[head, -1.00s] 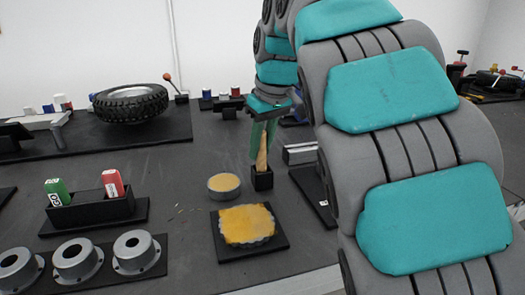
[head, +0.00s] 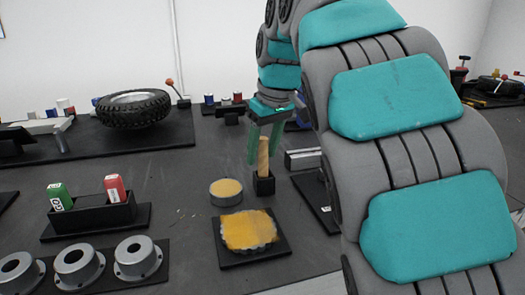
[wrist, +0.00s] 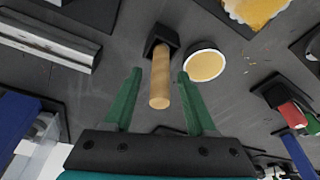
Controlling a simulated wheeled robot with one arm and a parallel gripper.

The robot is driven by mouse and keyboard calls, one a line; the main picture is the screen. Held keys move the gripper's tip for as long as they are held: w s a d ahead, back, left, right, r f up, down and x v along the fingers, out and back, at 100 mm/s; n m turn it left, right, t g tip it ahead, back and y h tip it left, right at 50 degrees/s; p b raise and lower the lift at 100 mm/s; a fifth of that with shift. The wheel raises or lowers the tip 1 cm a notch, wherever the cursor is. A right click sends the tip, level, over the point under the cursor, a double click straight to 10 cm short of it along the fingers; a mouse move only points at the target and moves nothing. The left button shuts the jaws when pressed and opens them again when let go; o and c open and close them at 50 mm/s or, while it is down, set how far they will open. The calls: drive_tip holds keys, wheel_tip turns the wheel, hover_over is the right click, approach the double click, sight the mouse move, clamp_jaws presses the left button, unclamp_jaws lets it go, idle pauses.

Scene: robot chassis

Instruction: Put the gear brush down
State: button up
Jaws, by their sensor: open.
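The gear brush (head: 263,153) shows as a pale wooden handle standing nearly upright in a small black square holder (head: 264,184). Its lower end is hidden inside the holder. In the wrist view the handle (wrist: 160,82) points toward the camera from the holder (wrist: 161,39). My gripper (head: 264,150) has green fingers and is open. In the wrist view my gripper (wrist: 160,73) has one finger on each side of the handle, with a visible gap on both sides, and holds nothing.
A round tin with yellow content (head: 226,192) stands left of the holder. A yellow-covered gear (head: 248,231) lies on a black plate in front. A grey metal rail (head: 302,159) is at right. A black box (head: 92,212) holds green and red bottles.

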sight(265, 139)
drive_tip(key=v, duration=0.5)
drive_tip(key=shift+s+a+r, duration=0.1)
drive_tip(key=shift+s+r, duration=0.05)
drive_tip(key=shift+r, duration=0.25)
drive_tip(key=shift+s+r+p, duration=0.1)
drive_tip(key=shift+r+p, duration=0.25)
drive_tip(key=shift+r, duration=0.15)
drive_tip(key=shift+d, duration=0.3)
